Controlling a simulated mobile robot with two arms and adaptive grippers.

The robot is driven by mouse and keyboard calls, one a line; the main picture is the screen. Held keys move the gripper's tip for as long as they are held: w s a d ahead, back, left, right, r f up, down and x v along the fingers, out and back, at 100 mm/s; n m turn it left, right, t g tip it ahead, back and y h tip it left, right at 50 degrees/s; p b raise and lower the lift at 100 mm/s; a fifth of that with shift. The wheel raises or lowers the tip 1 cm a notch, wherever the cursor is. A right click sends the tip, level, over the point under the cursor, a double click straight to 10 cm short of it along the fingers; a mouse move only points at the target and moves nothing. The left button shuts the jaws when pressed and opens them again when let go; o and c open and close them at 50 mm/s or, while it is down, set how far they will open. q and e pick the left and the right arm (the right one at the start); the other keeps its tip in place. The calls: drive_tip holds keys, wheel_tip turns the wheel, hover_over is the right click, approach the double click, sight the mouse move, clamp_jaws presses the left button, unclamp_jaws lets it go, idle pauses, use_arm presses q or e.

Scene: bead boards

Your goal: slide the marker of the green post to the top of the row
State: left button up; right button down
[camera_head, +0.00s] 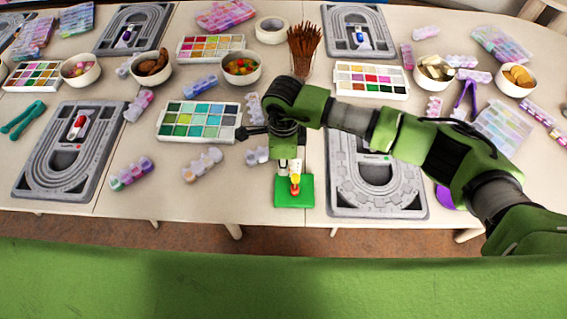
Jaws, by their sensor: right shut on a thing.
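The green post's square green base (305,198) stands at the front edge of the table, near the middle of the view. A small upright orange and red piece with a yellow top (295,184) shows above the base. My right gripper (290,166) reaches down from above, just behind this piece, and its fingers are shut at the post. The fingers and wrist hide most of the row and the marker, so the marker's height cannot be read. My left gripper is not in view.
Grey track boards lie to the right (378,207) and left (32,185). Bare table lies left of the green base.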

drive_tip(key=c, duration=2.1)
unclamp_jaws()
wheel_tip(320, 180, up, 12)
drive_tip(key=shift+r, duration=0.1)
